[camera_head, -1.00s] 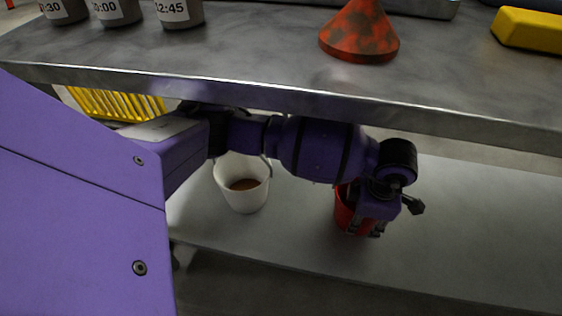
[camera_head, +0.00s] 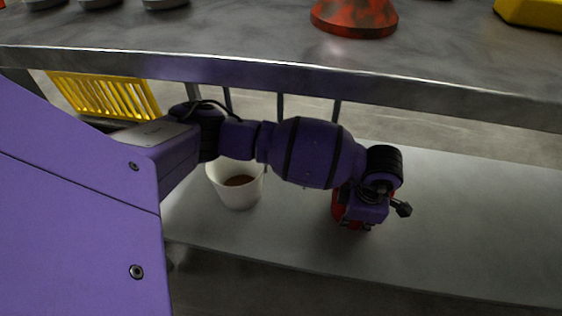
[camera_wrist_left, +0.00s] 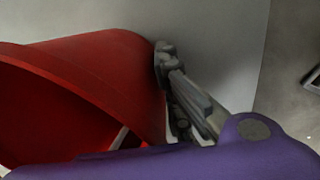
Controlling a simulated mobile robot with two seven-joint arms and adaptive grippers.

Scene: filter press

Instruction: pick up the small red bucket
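The small red bucket (camera_head: 338,205) is on the lower shelf, mostly hidden behind my left gripper (camera_head: 358,224) in the head view. In the left wrist view the bucket (camera_wrist_left: 100,70) fills the left side, its open mouth towards the lower left. The grey fingers of my left gripper (camera_wrist_left: 178,85) are against or very close to the bucket's outer wall. A second finger on the other side of the wall is not clearly visible, so I cannot tell whether the grip is closed. My right gripper is in neither view.
A white bucket (camera_head: 238,198) with brown contents stands on the lower shelf (camera_head: 460,220) to the left. The counter edge (camera_head: 300,82) runs just above my arm. A yellow slotted basket (camera_head: 105,97) is at the left. The shelf's right side is clear.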

